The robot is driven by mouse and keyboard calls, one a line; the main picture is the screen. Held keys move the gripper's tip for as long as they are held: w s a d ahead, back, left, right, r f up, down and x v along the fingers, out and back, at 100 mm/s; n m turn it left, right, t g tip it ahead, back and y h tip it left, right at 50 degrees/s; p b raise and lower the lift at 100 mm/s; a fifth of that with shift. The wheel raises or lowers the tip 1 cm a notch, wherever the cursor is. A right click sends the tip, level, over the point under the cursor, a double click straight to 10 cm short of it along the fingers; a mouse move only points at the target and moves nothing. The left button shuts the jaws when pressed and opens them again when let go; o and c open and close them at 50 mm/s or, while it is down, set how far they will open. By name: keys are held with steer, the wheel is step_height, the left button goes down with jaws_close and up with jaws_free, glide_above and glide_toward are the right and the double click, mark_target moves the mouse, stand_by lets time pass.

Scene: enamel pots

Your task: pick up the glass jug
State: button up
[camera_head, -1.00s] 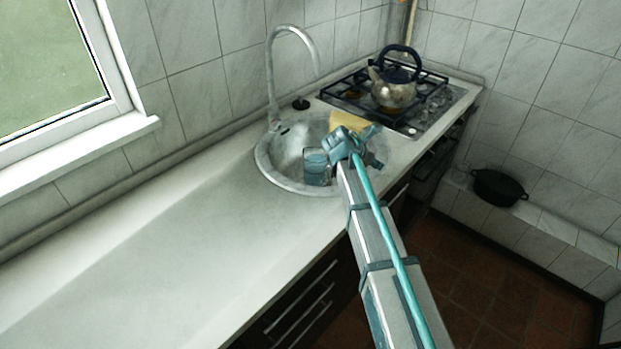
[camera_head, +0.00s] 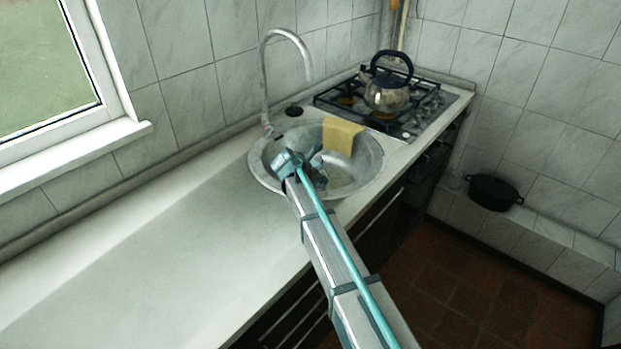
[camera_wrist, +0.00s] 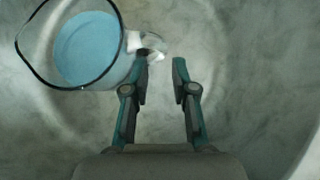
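The glass jug (camera_wrist: 88,48) is in the upper left of the wrist view, clear with a dark rim and a light blue area inside. Its handle side (camera_wrist: 148,44) faces right, close to my left-hand fingertip; I cannot tell if they touch. My gripper (camera_wrist: 160,66) is open, with pale sink surface showing between its fingers. In the head view my wrist is over the left part of the round sink (camera_head: 368,160), and the jug is hidden behind my arm there.
A yellow cloth (camera_head: 343,135) hangs over the sink's far edge. A tall curved faucet (camera_head: 264,85) stands behind the sink. A kettle (camera_head: 386,95) sits on the gas stove (camera_head: 425,112) beyond. The counter (camera_head: 150,240) left of the sink is clear. A black pot (camera_head: 493,192) stands on a ledge at right.

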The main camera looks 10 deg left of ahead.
steer(key=p+x, duration=0.1)
steer(key=x, duration=0.4)
steer(key=shift+d, duration=0.1)
steer(key=shift+s+r, duration=0.1)
jaws_close()
steer(key=shift+r, duration=0.1)
